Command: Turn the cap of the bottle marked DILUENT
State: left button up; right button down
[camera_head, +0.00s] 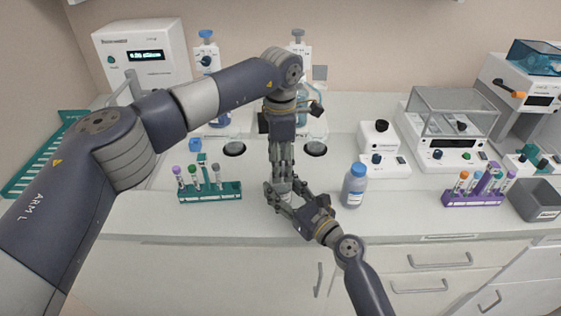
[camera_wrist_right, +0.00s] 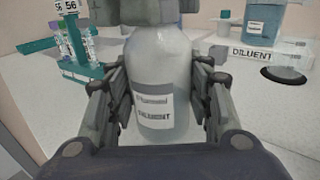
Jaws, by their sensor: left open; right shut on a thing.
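The bottle marked DILUENT (camera_wrist_right: 155,75) is a pale, translucent bottle with a white label, upright in the right wrist view. My right gripper (camera_head: 281,190) is shut on it, with one finger on each side of its body. My left gripper (camera_head: 282,172) points straight down above the bottle and is open. Its fingers (camera_wrist_right: 150,12) fill the top of the right wrist view around the bottle's top. The cap is hidden behind them, so I cannot tell whether they touch it. In the head view the grippers hide most of this bottle.
A second bottle with a blue cap (camera_head: 354,185) stands close to the right of my right gripper. A teal tube rack (camera_head: 225,191) is to the left, a purple rack (camera_head: 474,199) to the right. Dispensers, one over a DILUENT sign (camera_wrist_right: 252,53), stand behind. The front counter strip is clear.

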pick_arm(q)
notch_tip(320, 180, up, 12)
dwell(0.6)
pick_arm(e)
jog(key=c, duration=0.7)
grip_release()
jog(key=v, duration=1.2)
